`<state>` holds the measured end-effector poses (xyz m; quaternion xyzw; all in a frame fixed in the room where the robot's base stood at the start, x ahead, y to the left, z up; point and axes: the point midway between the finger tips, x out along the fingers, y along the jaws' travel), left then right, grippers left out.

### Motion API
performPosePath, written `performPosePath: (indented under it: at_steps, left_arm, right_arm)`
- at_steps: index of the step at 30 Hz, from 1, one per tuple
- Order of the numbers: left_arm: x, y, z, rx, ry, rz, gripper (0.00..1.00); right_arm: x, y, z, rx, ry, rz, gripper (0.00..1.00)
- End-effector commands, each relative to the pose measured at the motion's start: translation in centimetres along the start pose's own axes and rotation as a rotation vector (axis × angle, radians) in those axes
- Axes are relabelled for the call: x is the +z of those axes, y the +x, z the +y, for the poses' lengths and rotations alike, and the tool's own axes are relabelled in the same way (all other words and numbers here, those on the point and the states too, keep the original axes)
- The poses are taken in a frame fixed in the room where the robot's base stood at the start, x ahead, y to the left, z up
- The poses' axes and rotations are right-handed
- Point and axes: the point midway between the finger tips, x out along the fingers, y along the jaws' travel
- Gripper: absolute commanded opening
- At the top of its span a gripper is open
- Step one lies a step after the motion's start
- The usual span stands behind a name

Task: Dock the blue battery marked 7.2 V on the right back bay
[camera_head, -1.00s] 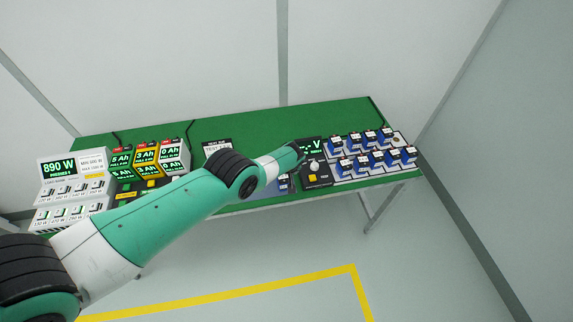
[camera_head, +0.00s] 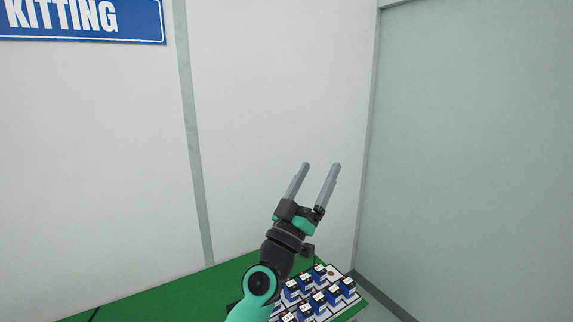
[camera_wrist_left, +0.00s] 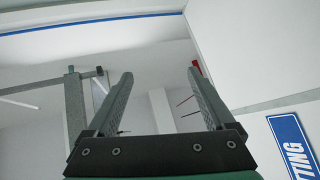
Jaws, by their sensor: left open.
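Several blue batteries with pale tops (camera_head: 319,301) stand in rows on a white rack (camera_head: 350,308) at the right end of the green table. Their markings are too small to read, so I cannot tell which is marked 7.2 V. My left gripper (camera_head: 321,166) is raised above the rack, fingers apart and pointing up, with nothing between them. In the left wrist view the fingers (camera_wrist_left: 160,75) are also apart and empty, facing the upper walls. The bays are not in clear view. My right gripper is not in view.
The green table (camera_head: 165,298) runs along the lower edge, its bare back strip showing. A blue KITTING sign (camera_head: 80,18) hangs on the back wall (camera_head: 270,100). A side wall (camera_head: 470,150) stands close to the table's right end.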

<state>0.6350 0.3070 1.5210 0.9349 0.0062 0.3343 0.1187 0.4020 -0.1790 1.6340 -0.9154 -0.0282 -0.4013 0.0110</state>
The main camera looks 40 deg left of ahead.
Motion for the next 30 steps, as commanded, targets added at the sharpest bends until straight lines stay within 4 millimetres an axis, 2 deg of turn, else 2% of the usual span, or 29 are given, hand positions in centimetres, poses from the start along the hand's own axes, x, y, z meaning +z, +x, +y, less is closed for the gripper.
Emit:
performPosePath:
  at_steps: [1,3,6,7,9,12,15,17,18,30]
  left_arm:
    - [-3.2,-0.3,5.0,0.124,0.029,0.048,0.87]
    - [-7.3,-2.1,11.5,0.273,0.092,0.083,0.87]
    - [-12.0,-5.4,16.9,0.351,0.175,0.096,0.87]
    - [-13.3,-6.5,17.6,0.346,0.192,0.098,0.87]
    - [-15.9,-8.6,18.1,0.301,0.21,0.104,0.87]
    - [-18.7,-10.9,17.5,0.218,0.197,0.12,0.87]
    - [-20.0,-12.1,16.7,0.165,0.176,0.13,0.87]
    - [-20.3,-12.4,16.5,0.153,0.171,0.131,0.87]
    - [-20.3,-12.4,16.5,0.151,0.17,0.131,0.93]
    - [-20.3,-12.3,16.5,0.154,0.145,0.131,0.93]
  right_arm:
    - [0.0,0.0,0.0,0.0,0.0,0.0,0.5]
    - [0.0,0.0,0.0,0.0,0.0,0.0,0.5]
    - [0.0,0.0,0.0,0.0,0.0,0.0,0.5]
    - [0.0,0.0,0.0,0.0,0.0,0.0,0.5]
    - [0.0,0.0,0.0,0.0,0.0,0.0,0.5]
    - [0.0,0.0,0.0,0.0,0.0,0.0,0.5]
    - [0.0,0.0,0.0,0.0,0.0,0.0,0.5]
    - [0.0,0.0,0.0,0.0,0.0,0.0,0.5]
    - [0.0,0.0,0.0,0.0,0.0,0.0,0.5]
    - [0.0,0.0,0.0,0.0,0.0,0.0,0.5]
